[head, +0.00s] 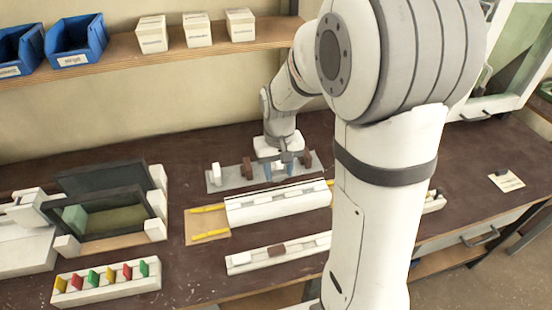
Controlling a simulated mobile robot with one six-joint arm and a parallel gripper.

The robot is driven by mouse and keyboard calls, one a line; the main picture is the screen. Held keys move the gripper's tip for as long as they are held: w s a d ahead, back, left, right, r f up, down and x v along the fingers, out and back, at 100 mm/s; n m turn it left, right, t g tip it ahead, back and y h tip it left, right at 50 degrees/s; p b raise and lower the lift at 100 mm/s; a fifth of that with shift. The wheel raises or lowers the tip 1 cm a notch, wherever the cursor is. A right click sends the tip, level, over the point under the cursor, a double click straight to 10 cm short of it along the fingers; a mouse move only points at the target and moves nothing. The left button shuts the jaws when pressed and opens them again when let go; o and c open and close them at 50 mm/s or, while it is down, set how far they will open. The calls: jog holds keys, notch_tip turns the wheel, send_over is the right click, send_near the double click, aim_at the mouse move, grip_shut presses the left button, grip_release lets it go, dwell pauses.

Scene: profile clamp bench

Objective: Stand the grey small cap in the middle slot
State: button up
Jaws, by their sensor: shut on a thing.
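My gripper (279,168) is low over the grey strip (228,183) at the back middle of the bench. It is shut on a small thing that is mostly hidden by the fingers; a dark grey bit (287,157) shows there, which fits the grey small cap. I cannot tell whether it touches the strip. On the strip, a white block (216,173) stands at the left end. A brown block (247,168) stands left of my gripper and another brown piece (307,159) right of it. I cannot make out the middle slot clearly.
In front lies a long white profile block (275,206) on a wooden board with yellow bars (209,234). A dark-framed fixture (110,215) and a rack of coloured tabs (105,283) stand left.

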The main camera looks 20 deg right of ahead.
aim_at(279, 181)
jog(key=shift+f+b, duration=2.3)
jog(key=shift+f, duration=0.85)
jog(key=shift+s+f, duration=0.15)
jog(key=shift+f+b, duration=0.5)
jog(key=shift+b, duration=0.1)
jog(key=o, duration=1)
jog(key=shift+r, duration=0.15)
